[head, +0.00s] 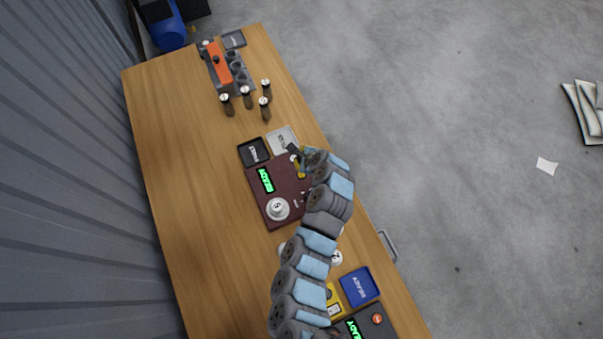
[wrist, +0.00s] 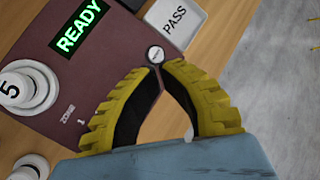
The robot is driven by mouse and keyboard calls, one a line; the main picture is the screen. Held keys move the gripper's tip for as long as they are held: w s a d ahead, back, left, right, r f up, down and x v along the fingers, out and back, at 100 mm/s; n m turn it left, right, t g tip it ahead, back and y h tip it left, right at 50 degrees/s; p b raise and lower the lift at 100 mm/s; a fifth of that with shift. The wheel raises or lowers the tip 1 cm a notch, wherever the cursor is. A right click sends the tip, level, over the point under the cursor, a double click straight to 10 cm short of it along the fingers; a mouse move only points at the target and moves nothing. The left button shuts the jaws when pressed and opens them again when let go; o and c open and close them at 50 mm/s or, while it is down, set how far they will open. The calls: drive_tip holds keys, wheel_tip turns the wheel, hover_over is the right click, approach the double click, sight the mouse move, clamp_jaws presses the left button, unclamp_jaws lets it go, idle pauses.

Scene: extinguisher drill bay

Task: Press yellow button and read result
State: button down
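A maroon test panel (head: 258,192) lies on the table, with a lit green READY display (head: 265,180). The display also shows in the wrist view (wrist: 80,28). A white-topped cylinder marked 5 (wrist: 18,88) stands on the panel. My gripper (wrist: 160,66) is shut and empty, its yellow fingertips together over the panel's edge by a small round pale button with a dark rim (wrist: 155,54). I cannot tell whether they touch it. In the head view my gripper (head: 299,168) is over the same corner. I see no clearly yellow button; my fingers may hide it.
A white PASS tray (wrist: 175,20) and a black tray (head: 254,152) adjoin the panel. A rack with an orange block (head: 219,62) and several dark cylinders stand at the far end. A blue box (head: 359,286) and another READY panel with a red button (head: 377,318) are nearer. The table's left side is clear.

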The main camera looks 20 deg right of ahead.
drive_tip(key=shift+f+b, duration=2.4)
drive_tip(key=shift+f, duration=1.85)
drive_tip(key=shift+f, duration=0.4)
drive_tip(key=shift+f+b, duration=0.45)
drive_tip(key=shift+b, duration=0.05)
drive_tip(key=shift+r, duration=0.15)
drive_tip(key=shift+r+p, duration=0.55)
drive_tip(key=shift+r, duration=0.15)
drive_tip(key=shift+r, duration=0.15)
drive_tip(key=shift+r+p, duration=1.55)
drive_tip(key=shift+r, duration=0.85)
